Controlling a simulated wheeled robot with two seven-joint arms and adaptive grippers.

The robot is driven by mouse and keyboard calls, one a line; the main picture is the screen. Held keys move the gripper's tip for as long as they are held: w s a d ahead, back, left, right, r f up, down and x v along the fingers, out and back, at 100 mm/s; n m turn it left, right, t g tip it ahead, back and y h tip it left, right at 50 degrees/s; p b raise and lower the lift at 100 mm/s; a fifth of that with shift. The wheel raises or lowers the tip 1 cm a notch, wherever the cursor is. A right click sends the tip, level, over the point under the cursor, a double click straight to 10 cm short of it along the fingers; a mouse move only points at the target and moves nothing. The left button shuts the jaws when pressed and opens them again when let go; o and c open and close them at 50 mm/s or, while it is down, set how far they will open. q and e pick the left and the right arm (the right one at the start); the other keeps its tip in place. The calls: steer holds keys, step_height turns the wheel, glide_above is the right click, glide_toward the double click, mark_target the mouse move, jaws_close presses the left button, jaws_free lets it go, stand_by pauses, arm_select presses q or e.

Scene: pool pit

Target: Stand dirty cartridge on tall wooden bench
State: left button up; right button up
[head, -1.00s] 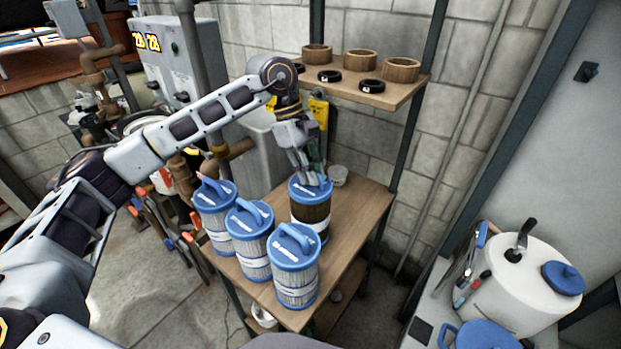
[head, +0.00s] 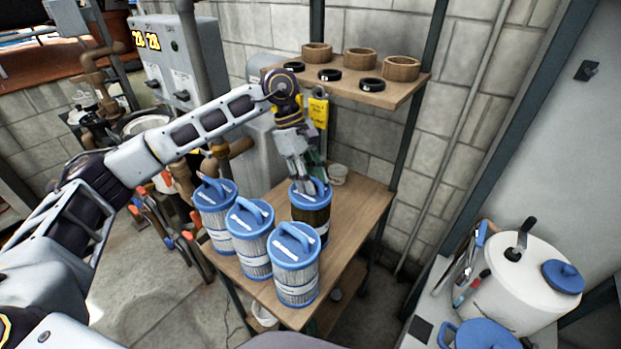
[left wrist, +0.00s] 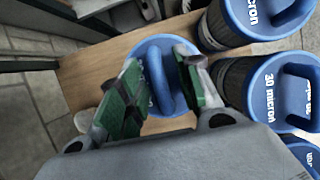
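The dirty cartridge (head: 310,212), with dark brown pleats and a blue top, stands upright at the back of a wooden-topped bench (head: 345,222). Its blue looped handle also shows in the left wrist view (left wrist: 161,88). My left gripper (head: 312,182) reaches down onto the cartridge's top from above. In the left wrist view, its green-padded fingers stand apart on either side of the handle, and I cannot tell whether both pads touch it. Whether this bench is the tall one is not clear. My right gripper is out of view.
Three clean white cartridges with blue tops (head: 295,272) stand close on the left and front. A wooden shelf (head: 385,97) with rings hangs above the bench's back. Bench top is bare to the right.

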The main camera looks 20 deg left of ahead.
arm_select(q)
steer(key=shift+r, duration=0.1)
steer(key=shift+a+r, duration=0.15)
steer(key=shift+r, duration=0.15)
steer(key=b+v, duration=0.1)
steer(key=v, duration=1)
steer(key=shift+r, duration=0.15)
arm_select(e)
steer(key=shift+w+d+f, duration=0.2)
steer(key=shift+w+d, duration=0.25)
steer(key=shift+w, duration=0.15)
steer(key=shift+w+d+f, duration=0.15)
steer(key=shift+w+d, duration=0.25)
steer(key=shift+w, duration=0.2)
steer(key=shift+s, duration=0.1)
